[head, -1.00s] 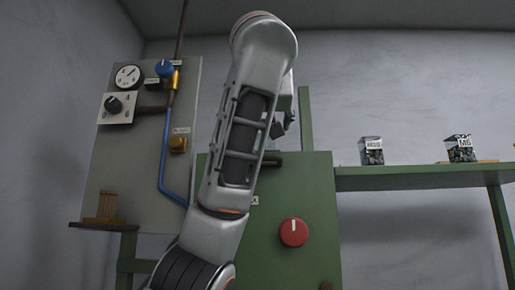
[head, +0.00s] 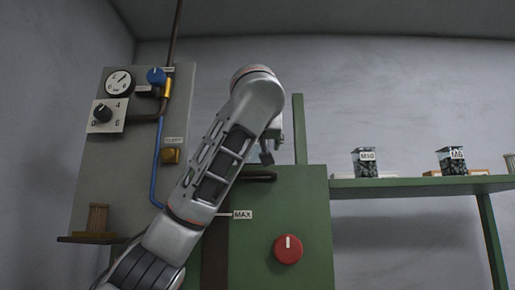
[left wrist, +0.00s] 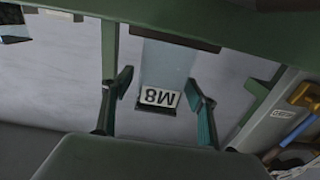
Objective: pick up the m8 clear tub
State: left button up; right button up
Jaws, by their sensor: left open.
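The M8 clear tub (left wrist: 160,68) shows upside down in the left wrist view, with its white M8 label near its lower edge. It lies between the two fingers of my left gripper (left wrist: 158,78), with a gap visible on both sides, and neither finger visibly grips it. In the head view my left gripper (head: 267,151) is small and partly hidden by its own arm, above the green machine. I cannot make out the M8 tub clearly there. My right gripper is not in view.
A clear tub labelled M10 (head: 365,165) and one labelled M6 (head: 452,162) stand on the green shelf (head: 410,187) at right. The green machine (head: 310,215) has a red knob (head: 288,249) and an upright green post (head: 299,130). A grey gauge panel (head: 95,165) stands at left.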

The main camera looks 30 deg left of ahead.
pick_arm(q)
jog(key=c, duration=1.5)
jog(key=shift+c, duration=0.2)
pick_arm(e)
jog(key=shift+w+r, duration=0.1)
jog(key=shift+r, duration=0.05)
pick_arm(q)
notch_tip(320, 180, up, 20)
jog(key=p, duration=0.7)
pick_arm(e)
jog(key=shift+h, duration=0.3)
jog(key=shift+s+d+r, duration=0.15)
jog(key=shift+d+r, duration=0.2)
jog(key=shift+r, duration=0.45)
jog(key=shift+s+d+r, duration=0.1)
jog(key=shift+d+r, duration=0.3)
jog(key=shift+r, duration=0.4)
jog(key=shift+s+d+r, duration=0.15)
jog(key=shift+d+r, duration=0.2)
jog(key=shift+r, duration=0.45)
